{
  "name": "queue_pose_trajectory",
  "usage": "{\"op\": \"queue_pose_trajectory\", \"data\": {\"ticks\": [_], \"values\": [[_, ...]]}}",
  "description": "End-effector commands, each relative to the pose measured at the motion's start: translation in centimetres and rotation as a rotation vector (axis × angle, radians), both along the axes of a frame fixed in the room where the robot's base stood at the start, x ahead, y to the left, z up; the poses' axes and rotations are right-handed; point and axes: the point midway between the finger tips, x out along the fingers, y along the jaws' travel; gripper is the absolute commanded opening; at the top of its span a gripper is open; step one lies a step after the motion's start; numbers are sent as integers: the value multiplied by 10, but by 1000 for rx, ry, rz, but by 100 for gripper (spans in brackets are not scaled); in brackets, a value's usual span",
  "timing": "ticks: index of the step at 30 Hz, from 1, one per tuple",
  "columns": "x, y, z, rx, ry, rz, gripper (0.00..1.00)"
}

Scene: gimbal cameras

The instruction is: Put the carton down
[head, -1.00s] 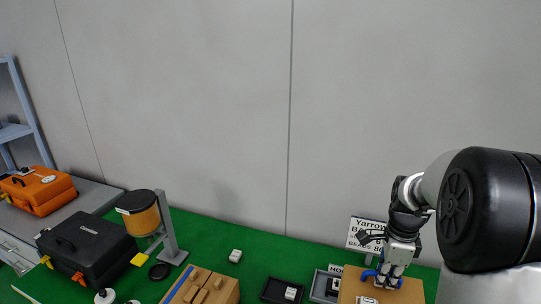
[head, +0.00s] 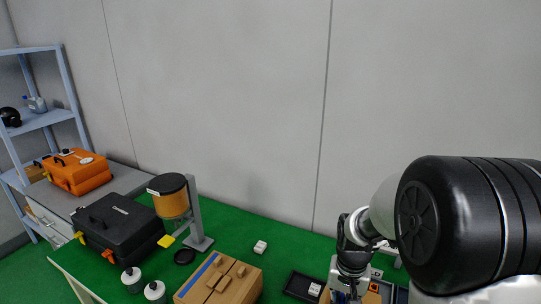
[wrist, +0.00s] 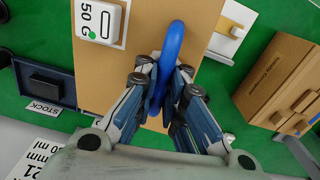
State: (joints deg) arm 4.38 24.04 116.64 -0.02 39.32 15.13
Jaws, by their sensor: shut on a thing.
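My gripper (wrist: 160,85) is shut on a blue loop handle (wrist: 165,50) in the wrist view. The loop stands over a tan carton (wrist: 145,30), which lies right behind it. A white rounded piece with a "50 G" label (wrist: 83,22) is at the carton's upper left. In the head view my gripper (head: 346,291) is at the bottom edge, and only a small part of what seems to be the carton (head: 371,298) shows beside it. I cannot tell whether the carton is clear of the surface.
A black tray (head: 290,284) lies just left of my gripper. A brown box (head: 243,287) stands further left. A dark bin marked STOCK (wrist: 45,72) and another brown carton (wrist: 283,75) flank the held one.

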Motion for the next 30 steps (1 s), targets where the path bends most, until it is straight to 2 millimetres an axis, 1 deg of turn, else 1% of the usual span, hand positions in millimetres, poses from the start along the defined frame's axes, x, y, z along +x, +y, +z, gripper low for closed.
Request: {"op": "queue_pose_trajectory", "data": {"ticks": [1,3,6,9,14,26,30], "values": [[-1,8,-5,0,-1,72,0],[-3,16,-10,0,-1,163,0],[-6,25,-15,-1,-2,259,0],[-7,30,-17,-1,-2,318,0],[-8,32,-18,-1,-2,345,0],[-8,32,-18,-1,-2,341,0],[-8,29,-13,-5,-2,331,0]]}}
